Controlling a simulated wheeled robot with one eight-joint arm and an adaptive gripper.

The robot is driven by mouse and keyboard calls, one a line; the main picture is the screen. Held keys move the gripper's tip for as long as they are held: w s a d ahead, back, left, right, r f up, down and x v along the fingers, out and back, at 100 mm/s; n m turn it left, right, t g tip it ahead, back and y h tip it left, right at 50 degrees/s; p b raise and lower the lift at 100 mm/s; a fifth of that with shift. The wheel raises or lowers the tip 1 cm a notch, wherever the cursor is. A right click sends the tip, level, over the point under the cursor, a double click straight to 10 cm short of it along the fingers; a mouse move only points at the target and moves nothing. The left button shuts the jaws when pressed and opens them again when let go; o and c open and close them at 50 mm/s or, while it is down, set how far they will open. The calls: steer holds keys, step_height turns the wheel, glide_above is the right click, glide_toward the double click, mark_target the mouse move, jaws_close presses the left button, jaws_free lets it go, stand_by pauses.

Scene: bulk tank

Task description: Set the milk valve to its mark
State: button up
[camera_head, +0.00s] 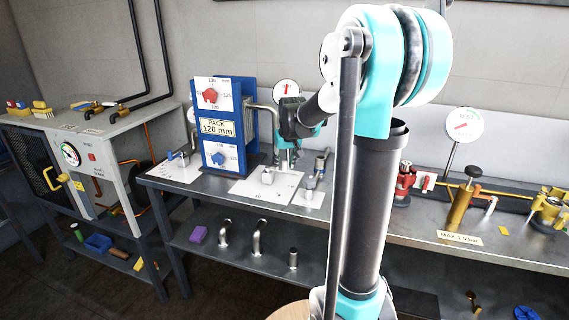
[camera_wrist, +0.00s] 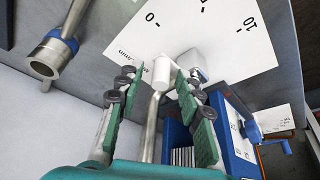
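The milk valve appears to be the small metal valve (camera_head: 267,177) on a white scale plate (camera_head: 250,192) on the bench. In the wrist view its block-like body (camera_wrist: 195,64) sits on the plate (camera_wrist: 222,45), marked 0 and 10, with a white cylindrical handle (camera_wrist: 162,70) sticking out. My gripper (camera_wrist: 157,78) is open, its green-padded fingers spread on either side of the handle with gaps visible. I cannot make out the pointer or set mark.
A blue plate pack (camera_head: 242,97) with red and blue knobs stands left of my gripper; its metal pipe (camera_head: 264,107) bends down close beside it. Another fitting (camera_head: 312,182) stands on a smaller plate to the right. Gauges and a brass pump (camera_head: 459,207) are farther right.

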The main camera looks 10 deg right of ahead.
jaws_close()
steer(key=shift+s+a, duration=0.1)
steer(key=shift+s, duration=0.05)
steer(key=m, duration=0.2)
steer(key=s+a+m+h, duration=0.1)
steer(key=shift+s+a+m+h, duration=0.2)
steer(key=shift+m+h, duration=0.1)
steer(key=shift+m, duration=0.1)
steer(key=a+m+g+h, duration=0.3)
steer(key=a+m, duration=0.4)
steer(key=m, duration=0.7)
steer(key=shift+s+a+g, duration=0.3)
steer(key=shift+s+g, duration=0.1)
steer(key=shift+g, duration=0.2)
